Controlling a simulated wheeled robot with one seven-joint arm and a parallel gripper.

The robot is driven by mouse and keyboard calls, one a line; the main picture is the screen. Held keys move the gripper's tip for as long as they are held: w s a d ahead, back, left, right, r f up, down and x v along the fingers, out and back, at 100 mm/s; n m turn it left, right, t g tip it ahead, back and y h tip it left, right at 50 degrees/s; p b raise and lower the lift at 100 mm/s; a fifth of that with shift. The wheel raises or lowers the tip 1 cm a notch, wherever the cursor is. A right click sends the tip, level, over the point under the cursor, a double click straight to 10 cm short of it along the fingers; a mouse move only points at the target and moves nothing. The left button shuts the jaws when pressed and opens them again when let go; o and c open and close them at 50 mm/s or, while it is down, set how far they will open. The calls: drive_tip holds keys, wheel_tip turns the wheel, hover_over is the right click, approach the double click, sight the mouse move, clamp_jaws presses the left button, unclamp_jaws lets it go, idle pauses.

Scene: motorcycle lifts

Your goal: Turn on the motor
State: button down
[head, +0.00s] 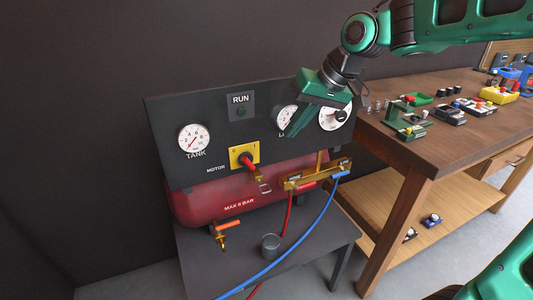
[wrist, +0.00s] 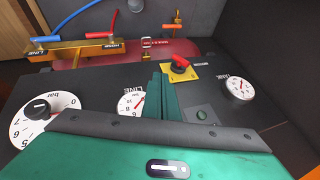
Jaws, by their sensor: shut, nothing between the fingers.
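The motor switch is a red rotary handle (head: 246,160) on a yellow plate (head: 237,154) marked 0 and 1, beside the word MOTOR on the dark panel (head: 212,112). It also shows in the wrist view as a red handle (wrist: 181,62) on its yellow plate (wrist: 194,73). Which mark the handle points to is too small to tell. The RUN lamp (head: 241,112) above it looks dark green and unlit. My gripper (head: 292,131) is shut and empty in front of the LINE gauge, right of the switch and above it. In the wrist view its green fingers (wrist: 158,80) are apart from the handle.
The TANK gauge (head: 193,139) is at the panel's left. A pressure dial (head: 335,117) is at its right. Below are a red tank (head: 200,203), a brass manifold (head: 305,180), a blue hose (head: 305,240) and a cup (head: 270,246). A wooden workbench (head: 430,150) stands right.

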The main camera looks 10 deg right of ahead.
sight(247, 162)
drive_tip(key=shift+s+a+r+x, duration=0.15)
drive_tip(key=shift+a+x, duration=0.2)
drive_tip(key=shift+x, duration=1.85)
drive_tip(key=shift+s+a+r+x, duration=0.1)
drive_tip(key=shift+s+a+x, duration=0.2)
drive_tip(key=shift+x, duration=1.85)
drive_tip(key=shift+s+a+r+x, duration=0.1)
drive_tip(key=shift+a+x, duration=0.3)
drive_tip(key=shift+x, duration=1.8)
drive_tip(key=shift+f, duration=0.1)
drive_tip(key=shift+y, duration=0.3)
